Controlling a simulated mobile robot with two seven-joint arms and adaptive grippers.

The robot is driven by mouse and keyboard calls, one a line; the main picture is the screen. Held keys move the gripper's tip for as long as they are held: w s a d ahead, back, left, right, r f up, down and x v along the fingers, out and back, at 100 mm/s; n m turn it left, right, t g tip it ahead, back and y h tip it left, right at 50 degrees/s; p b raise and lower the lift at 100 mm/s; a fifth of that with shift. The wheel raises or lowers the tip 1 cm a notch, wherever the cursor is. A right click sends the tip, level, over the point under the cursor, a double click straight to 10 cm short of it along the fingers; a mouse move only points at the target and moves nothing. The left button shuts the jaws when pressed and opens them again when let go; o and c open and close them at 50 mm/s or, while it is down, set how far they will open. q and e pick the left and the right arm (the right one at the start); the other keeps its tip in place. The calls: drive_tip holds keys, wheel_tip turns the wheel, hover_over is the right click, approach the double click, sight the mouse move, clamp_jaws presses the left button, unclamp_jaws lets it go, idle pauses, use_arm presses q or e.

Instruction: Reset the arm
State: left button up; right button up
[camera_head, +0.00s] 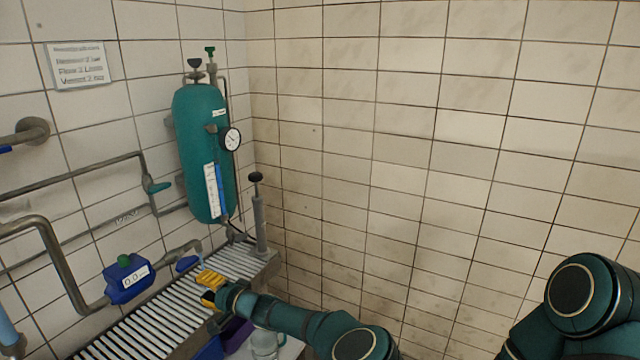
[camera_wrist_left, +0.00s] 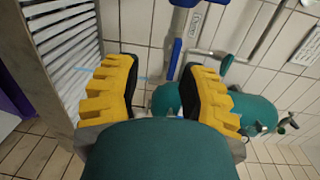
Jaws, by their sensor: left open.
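My left gripper (camera_head: 208,287) has yellow ridged fingers with black inner pads and is over the slatted bench near its right end. In the left wrist view my left gripper (camera_wrist_left: 160,72) has its fingers spread apart with nothing between them. Its teal arm reaches up to it from the lower middle of the head view. On the right of the head view, a link of my other arm (camera_head: 580,292) shows at the edge, and its gripper is out of the picture.
The slatted bench (camera_head: 150,318) runs along the left wall. A teal tank (camera_head: 195,150) with a gauge (camera_head: 230,138) hangs above it. A grey hand pump (camera_head: 259,222) stands at the bench's end. A blue meter (camera_head: 127,279) sits on the pipes. A clear jar (camera_head: 265,345) is below the arm.

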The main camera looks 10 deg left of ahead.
use_arm(q)
drive_tip(key=s+a+f+n+g+h, duration=0.1)
drive_tip(key=s+a+f+g+h, duration=0.1)
drive_tip(key=s+f, duration=0.4)
drive_tip(key=s+a+f+g+h, duration=0.2)
drive_tip(key=s+f+g, duration=0.15)
drive_tip(key=f, duration=0.35)
drive_tip(key=s+d+f+n+g+h, duration=0.2)
drive_tip(key=s+d+f+h, duration=0.3)
drive_tip(key=s+f, duration=0.7)
drive_tip(key=s+d+f+n+h, duration=0.1)
drive_tip(key=s+d+f+h, duration=0.2)
drive_tip(key=s+d+h, duration=0.35)
drive_tip(key=d+r+n+t+h, duration=0.1)
drive_tip(key=d+r, duration=0.3)
drive_tip(key=d, duration=0.4)
drive_tip(key=s+d+r+t+h, duration=0.1)
drive_tip(key=d+r+t+h, duration=0.1)
drive_tip(key=d, duration=0.7)
wheel_tip(320, 180, up, 2)
drive_tip(key=shift+s+d+r+n+h, duration=0.3)
drive_tip(key=shift+n+h, duration=0.1)
drive_tip(key=shift+h, duration=0.25)
drive_tip(key=shift+a, duration=0.15)
